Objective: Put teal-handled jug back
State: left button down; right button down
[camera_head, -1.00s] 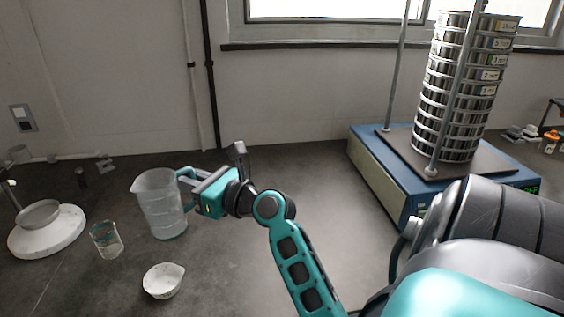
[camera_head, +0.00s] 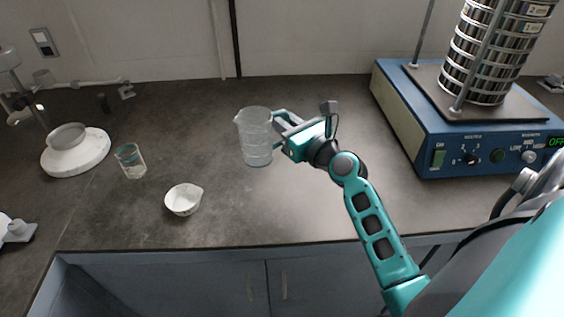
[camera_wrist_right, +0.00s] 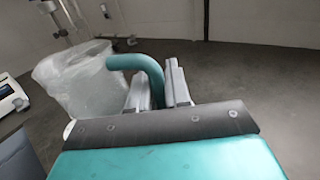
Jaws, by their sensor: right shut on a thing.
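The clear jug (camera_head: 255,138) with a teal handle is upright near the middle of the head view. My right gripper (camera_head: 281,124) is at its right side, shut on the handle. In the right wrist view the jug (camera_wrist_right: 82,82) is at the left, and its teal handle (camera_wrist_right: 140,64) runs to the fingers of my right gripper (camera_wrist_right: 165,88). I cannot tell whether the jug's base touches the bench. My left gripper is not in view.
A white bowl (camera_head: 183,200) and a small glass beaker (camera_head: 131,161) stand left of the jug. A white round stand with a dish (camera_head: 76,152) is further left. The blue sieve shaker (camera_head: 465,133) is at the right. The bench (camera_head: 290,205) between is clear.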

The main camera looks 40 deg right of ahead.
notch_tip(320, 180, down, 11)
jog(key=b, duration=0.7)
jog(key=shift+f+b, duration=0.15)
jog(key=shift+b, duration=0.2)
jog(key=shift+f, duration=0.25)
jog(key=shift+r, duration=0.1)
jog(key=shift+f+b, duration=0.25)
jog(key=shift+b, duration=0.05)
jog(key=c, duration=1.1)
grip_release()
